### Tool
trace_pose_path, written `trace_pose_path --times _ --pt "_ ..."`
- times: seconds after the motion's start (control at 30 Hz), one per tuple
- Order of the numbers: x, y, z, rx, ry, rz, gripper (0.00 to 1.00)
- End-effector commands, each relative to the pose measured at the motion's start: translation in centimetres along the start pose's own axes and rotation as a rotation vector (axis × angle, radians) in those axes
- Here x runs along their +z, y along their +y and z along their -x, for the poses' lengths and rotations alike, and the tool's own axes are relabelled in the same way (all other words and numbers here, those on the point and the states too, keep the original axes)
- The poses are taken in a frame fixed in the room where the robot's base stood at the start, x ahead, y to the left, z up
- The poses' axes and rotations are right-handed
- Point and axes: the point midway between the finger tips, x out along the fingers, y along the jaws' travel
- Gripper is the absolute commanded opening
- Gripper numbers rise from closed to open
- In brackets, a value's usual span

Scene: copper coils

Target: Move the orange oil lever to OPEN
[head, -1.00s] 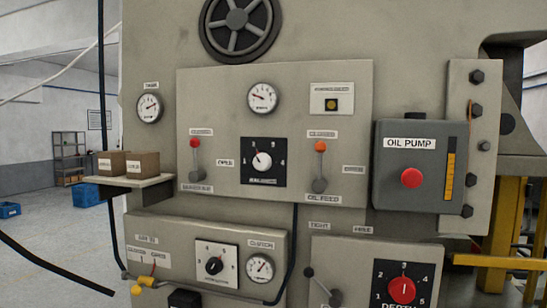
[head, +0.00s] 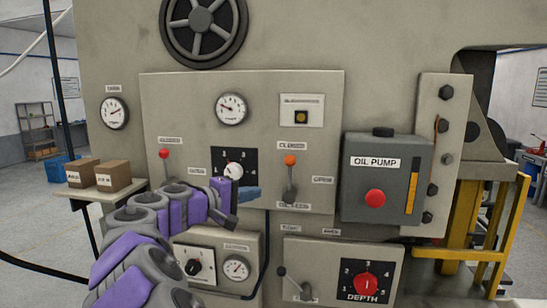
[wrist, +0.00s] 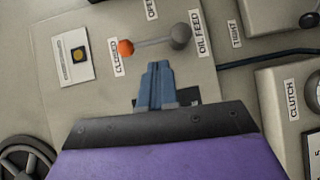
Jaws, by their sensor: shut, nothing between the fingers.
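The orange oil lever (head: 290,160) has an orange knob on a thin rod. It points straight up from its grey pivot to the CLOSED label (head: 292,146). The OPEN label (head: 322,181) is to the right of the pivot, and the OIL FEED label (head: 293,206) is below it. My gripper (head: 249,193) is left of the lever, its blue fingers shut and empty. In the turned wrist view, the orange knob (wrist: 125,47) lies beyond and left of my fingertips (wrist: 157,68), apart from them. The OPEN label (wrist: 151,8) is at the top edge.
A red-knobbed lever (head: 164,154) and a dial (head: 233,170) are left on the same panel. The OIL PUMP box (head: 387,180) with a red button stands out to the right. A shelf with boxes (head: 113,177) is at left. Yellow railing (head: 508,215) is at right.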

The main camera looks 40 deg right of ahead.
Motion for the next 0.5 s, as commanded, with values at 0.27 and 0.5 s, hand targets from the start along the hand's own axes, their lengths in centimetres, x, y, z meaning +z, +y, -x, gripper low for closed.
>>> trace_pose_path --times 0.27,0.5 --pt "-4.2 2.2 3.4 0.111 0.064 0.019 0.00" --pt "-4.2 2.1 3.4 0.111 0.063 0.019 0.00"
